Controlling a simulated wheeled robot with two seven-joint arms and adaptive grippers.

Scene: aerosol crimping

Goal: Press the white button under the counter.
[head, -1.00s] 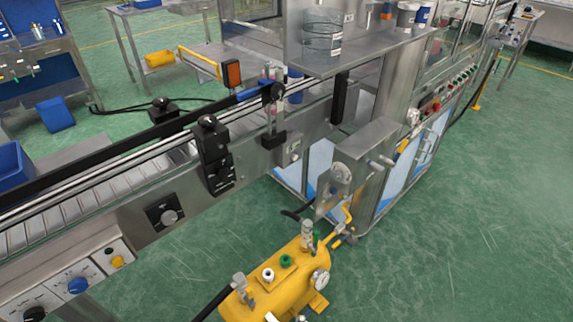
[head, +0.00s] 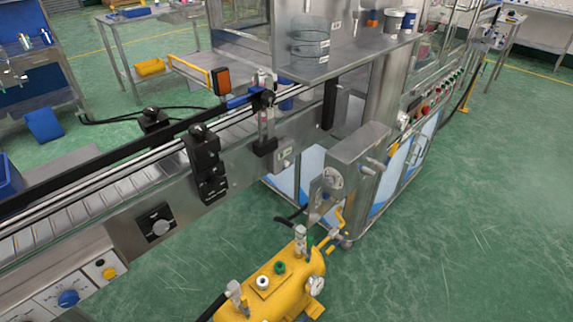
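I cannot make out a white button for certain in the head view. A steel shelf (head: 345,58) sticks out from the machine at the top and could be the counter. A small grey-white box (head: 283,157) is on the conveyor's side below it; its details are too small to tell. At the lower left, a control panel (head: 62,282) carries a blue knob (head: 68,298) and a yellow button (head: 109,273). A row of small coloured buttons (head: 432,103) runs along the machine at the right. Neither of my grippers is in view.
A conveyor (head: 125,190) runs diagonally from the left to the machine. A yellow tank (head: 272,290) with valves and a gauge stands in front at the bottom. Clear jars (head: 310,40) stand on the shelf. The green floor (head: 470,240) at the right is free.

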